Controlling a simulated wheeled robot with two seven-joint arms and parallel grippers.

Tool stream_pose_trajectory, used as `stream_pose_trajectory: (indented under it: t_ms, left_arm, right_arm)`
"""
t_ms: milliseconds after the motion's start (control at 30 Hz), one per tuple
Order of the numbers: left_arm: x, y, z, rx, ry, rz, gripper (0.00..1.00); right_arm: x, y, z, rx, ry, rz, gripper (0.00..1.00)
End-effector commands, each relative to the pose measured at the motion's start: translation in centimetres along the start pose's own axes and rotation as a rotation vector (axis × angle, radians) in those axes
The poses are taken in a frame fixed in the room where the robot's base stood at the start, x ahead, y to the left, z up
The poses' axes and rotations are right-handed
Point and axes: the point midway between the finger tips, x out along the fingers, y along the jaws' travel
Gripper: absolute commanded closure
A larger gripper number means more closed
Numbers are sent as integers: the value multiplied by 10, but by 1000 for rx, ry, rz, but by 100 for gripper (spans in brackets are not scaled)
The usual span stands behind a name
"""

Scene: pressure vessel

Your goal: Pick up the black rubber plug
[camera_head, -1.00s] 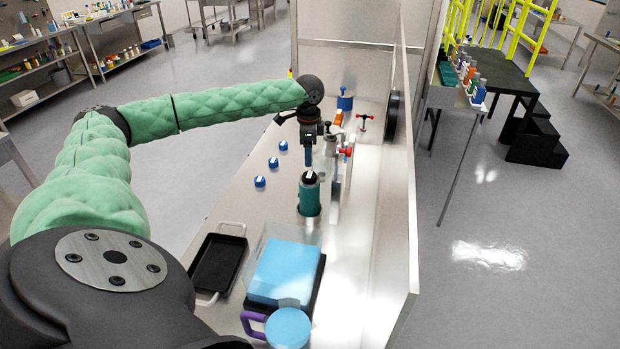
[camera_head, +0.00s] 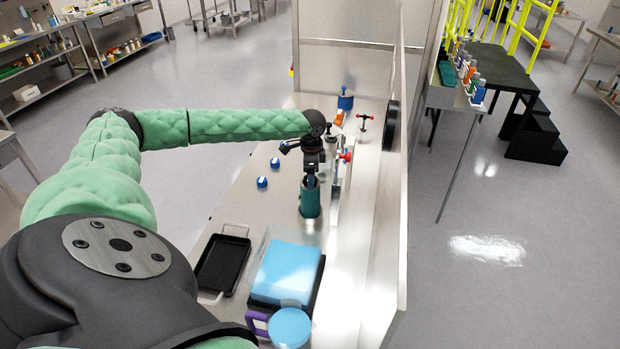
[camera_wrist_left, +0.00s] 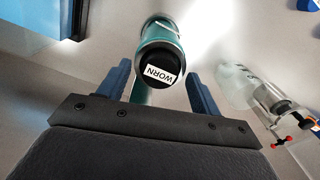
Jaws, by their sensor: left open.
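The black rubber plug (camera_wrist_left: 158,66) shows in the left wrist view as a round black end with a white "WORN" label. It sits at the top of a teal cylinder (camera_wrist_left: 163,28). In the head view the teal cylinder (camera_head: 310,203) stands upright on the steel bench, and my gripper mostly hides its top. My left gripper (camera_head: 310,180) is open just above the cylinder. In the wrist view the two blue fingers of the left gripper (camera_wrist_left: 158,82) lie on either side of the plug, with gaps on both sides. My right gripper is not in view.
Two blue-and-white knobs (camera_head: 262,182) lie left of the cylinder. A black tray (camera_head: 222,264) and a light-blue box (camera_head: 287,272) stand nearer. A clear vessel (camera_wrist_left: 245,90) and a red-handled part (camera_wrist_left: 290,139) are close on the right. A tall panel (camera_head: 400,200) edges the bench.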

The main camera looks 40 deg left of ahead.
Motion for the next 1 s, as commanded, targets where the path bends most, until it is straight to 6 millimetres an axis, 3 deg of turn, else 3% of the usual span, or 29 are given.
stream_pose_trajectory:
  t_ms: [167, 400, 767, 1000]
  left_arm:
    - [0, 0, 0, 0, 0, 0, 38]
    - [0, 0, 0, 0, 0, -1, 83]
    - [-5, -1, 0, -1, 1, -2, 84]
    - [-39, -1, 0, 0, 2, -3, 84]
  right_arm:
    - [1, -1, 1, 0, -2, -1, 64]
    - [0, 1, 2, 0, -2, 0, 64]
    - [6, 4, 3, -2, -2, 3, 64]
    - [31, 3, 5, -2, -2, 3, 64]
